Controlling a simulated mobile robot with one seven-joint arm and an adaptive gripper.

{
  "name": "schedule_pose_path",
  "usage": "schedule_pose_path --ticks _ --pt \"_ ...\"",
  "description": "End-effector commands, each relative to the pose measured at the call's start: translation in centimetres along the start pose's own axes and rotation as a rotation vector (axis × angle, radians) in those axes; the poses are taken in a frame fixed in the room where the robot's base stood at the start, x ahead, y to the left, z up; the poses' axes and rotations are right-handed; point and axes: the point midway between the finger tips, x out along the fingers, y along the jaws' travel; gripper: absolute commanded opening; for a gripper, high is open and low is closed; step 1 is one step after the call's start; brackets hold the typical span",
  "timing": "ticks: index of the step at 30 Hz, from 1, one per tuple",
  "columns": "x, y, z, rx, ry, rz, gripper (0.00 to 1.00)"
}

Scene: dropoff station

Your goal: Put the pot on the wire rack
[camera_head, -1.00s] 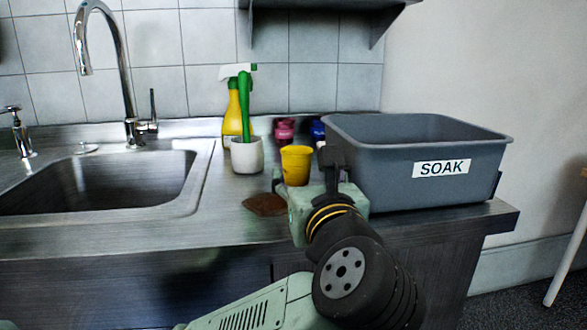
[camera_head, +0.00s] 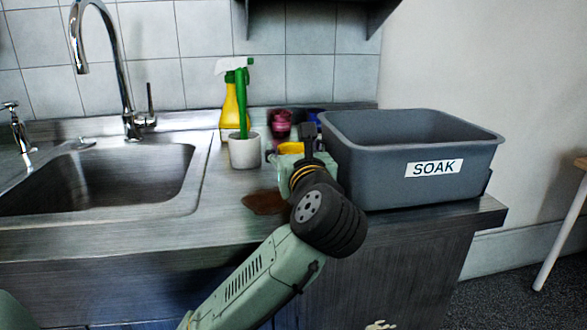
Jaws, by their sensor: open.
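A yellow cup-like pot (camera_head: 291,148) stands on the steel counter, mostly hidden behind my gripper; only its upper part shows. My gripper (camera_head: 288,154) is open at the near side of the yellow pot. I cannot tell whether the fingers are around it or touching it. A white pot (camera_head: 245,151) with a green brush (camera_head: 243,100) in it stands upright to the left. I cannot make out a wire rack in this view.
A grey bin labelled SOAK (camera_head: 412,160) stands close on the right. A brown patch (camera_head: 264,202) lies on the counter (camera_head: 225,215). A yellow spray bottle (camera_head: 230,108), a pink item (camera_head: 281,124) and a blue item stand behind. The sink (camera_head: 100,180) is at left.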

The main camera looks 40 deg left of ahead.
Motion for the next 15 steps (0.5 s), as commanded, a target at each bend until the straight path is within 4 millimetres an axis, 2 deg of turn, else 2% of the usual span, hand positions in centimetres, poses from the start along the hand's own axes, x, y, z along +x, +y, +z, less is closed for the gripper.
schedule_pose_path --ticks 6,15 --pt "0.01 -0.01 -0.01 0.000 0.000 0.000 0.58" --pt "-0.02 0.00 0.01 0.000 -0.001 0.000 0.38"
